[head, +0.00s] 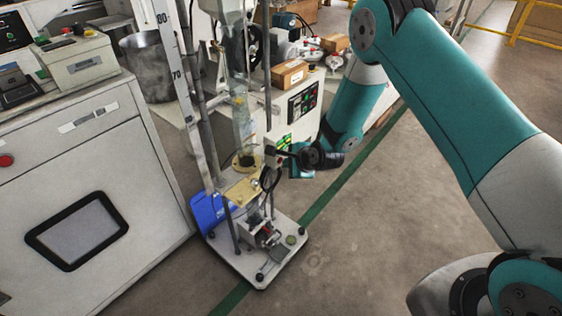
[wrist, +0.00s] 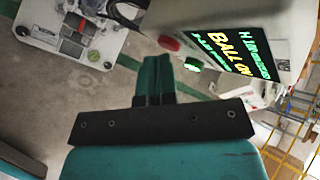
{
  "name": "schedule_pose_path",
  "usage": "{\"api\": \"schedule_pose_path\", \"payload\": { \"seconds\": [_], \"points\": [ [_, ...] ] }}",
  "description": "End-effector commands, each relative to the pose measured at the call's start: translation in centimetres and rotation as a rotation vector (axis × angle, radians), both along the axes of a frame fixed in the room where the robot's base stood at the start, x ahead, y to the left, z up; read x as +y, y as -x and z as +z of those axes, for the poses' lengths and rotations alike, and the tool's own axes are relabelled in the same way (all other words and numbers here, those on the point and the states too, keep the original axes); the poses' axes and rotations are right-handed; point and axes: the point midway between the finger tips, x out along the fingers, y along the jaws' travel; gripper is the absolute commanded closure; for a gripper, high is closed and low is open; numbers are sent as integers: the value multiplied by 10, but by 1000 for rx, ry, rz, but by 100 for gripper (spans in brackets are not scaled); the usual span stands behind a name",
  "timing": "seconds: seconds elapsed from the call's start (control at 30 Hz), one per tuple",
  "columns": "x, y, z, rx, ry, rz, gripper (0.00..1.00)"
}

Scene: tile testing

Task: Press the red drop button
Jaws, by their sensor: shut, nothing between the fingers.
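The red drop button (wrist: 168,43) sticks out from the side of a pale control box (wrist: 205,18) in the wrist view. A green button (wrist: 193,66) is just to its right and lower. My gripper (wrist: 157,60) is shut and empty, its tips just below the red button in the picture; I cannot tell whether they touch it. In the head view my gripper (head: 288,154) is beside the control box (head: 273,157) on the drop tower. The red button cannot be made out there.
The tower's base plate (head: 258,271) stands on the floor, with a tall ruler (head: 176,75) alongside. A grey cabinet (head: 90,150) is at left. Open floor (head: 370,230) lies right of the tower.

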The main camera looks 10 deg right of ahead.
Motion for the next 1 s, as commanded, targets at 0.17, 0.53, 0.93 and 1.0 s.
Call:
{"api": "schedule_pose_path", "payload": {
  "seconds": [0.17,0.53,0.93,1.0],
  "points": [
    [2,-2,0,-1,0,1,100],
    [1,-1,1,-1,-1,0,100],
    [-9,12,1,0,1,1,100],
    [-9,12,0,0,0,1,100]
  ]
}}
